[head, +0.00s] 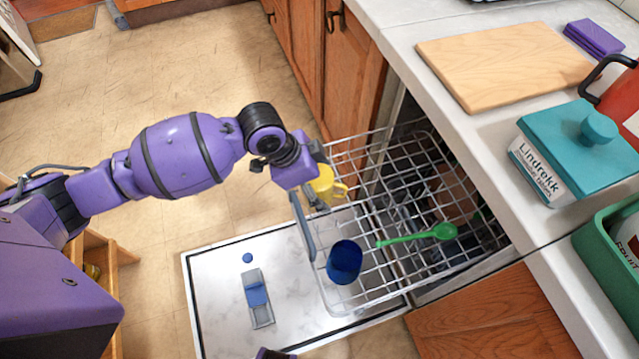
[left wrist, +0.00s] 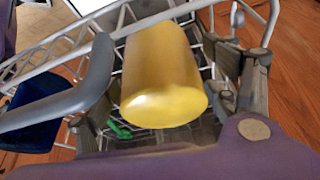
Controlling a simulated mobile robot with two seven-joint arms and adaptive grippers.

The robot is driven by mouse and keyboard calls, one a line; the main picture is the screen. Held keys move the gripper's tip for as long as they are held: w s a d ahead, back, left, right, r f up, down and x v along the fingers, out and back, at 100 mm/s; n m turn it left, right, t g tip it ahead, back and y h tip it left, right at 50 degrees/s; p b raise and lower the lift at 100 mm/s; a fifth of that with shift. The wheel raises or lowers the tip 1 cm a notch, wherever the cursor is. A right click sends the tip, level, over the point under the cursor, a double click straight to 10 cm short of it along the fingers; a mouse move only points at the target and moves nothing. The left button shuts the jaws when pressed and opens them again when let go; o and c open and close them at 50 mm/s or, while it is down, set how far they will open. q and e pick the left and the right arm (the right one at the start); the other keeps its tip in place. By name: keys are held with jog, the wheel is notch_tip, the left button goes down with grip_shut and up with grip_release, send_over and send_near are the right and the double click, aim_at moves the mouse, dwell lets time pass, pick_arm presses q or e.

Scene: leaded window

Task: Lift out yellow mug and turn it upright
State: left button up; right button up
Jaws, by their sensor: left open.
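A blue cup (head: 345,262) and a green spoon (head: 420,236) are in the rack. A grey rack handle (head: 303,226) stands beside the mug. The open dishwasher door (head: 220,290) lies below. The counter holds a cutting board (head: 503,62) and a teal Lindrekk box (head: 570,150).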

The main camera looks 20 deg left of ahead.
pick_arm(q)
jog(key=shift+w+f, duration=0.1)
jog(key=shift+f, duration=0.15)
jog(key=shift+r, duration=0.1)
jog(key=c, duration=1.5)
